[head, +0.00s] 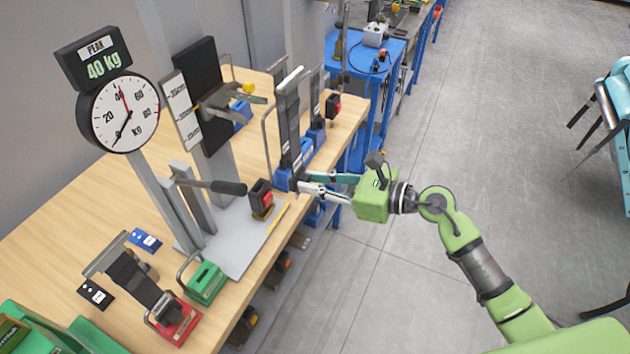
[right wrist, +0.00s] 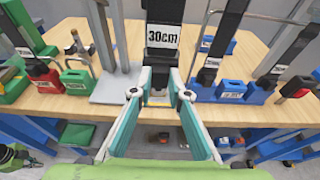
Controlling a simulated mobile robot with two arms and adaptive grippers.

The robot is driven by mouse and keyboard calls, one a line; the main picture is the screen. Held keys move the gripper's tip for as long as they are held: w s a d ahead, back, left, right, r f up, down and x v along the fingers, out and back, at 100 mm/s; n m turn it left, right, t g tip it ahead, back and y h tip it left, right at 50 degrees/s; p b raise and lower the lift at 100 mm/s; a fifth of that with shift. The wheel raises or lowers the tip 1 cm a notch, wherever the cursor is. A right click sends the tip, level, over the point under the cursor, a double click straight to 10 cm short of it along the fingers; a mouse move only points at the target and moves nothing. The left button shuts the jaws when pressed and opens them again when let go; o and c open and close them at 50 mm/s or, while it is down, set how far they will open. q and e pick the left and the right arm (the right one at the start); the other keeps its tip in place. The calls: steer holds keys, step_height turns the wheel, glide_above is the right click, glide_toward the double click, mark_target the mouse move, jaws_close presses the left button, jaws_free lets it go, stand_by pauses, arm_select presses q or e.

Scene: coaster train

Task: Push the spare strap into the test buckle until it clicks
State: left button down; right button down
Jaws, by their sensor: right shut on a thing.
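My right gripper (head: 303,186) reaches in from the right at the table's far right edge. A green block (head: 205,283) and a red one with a black strap (head: 178,322) stand nearer. I cannot tell which is the test buckle. My left gripper is out of view.
A dial gauge (head: 120,113) with a 40 kg display (head: 100,64) stands on the wooden table (head: 60,250). A black board (head: 205,95) stands behind the plate (head: 235,245).

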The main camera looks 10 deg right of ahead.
mark_target(300, 176)
steer(key=shift+w+a+r, duration=0.15)
steer(key=shift+w+a, duration=0.05)
steer(key=shift+a, duration=0.2)
steer(key=shift+w+a, duration=0.4)
steer(key=shift+a, duration=0.15)
steer(key=shift+w+a+p, duration=0.2)
steer(key=shift+w+a, duration=0.3)
steer(key=shift+a, duration=0.2)
steer(key=shift+w+a+p, duration=0.15)
steer(key=shift+w+a, duration=0.3)
steer(key=shift+a, duration=0.2)
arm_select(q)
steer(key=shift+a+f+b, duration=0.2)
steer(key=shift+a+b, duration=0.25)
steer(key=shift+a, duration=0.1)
arm_select(e)
steer(key=x, duration=0.5)
steer(key=shift+w+a, duration=0.25)
steer(key=shift+a, duration=0.05)
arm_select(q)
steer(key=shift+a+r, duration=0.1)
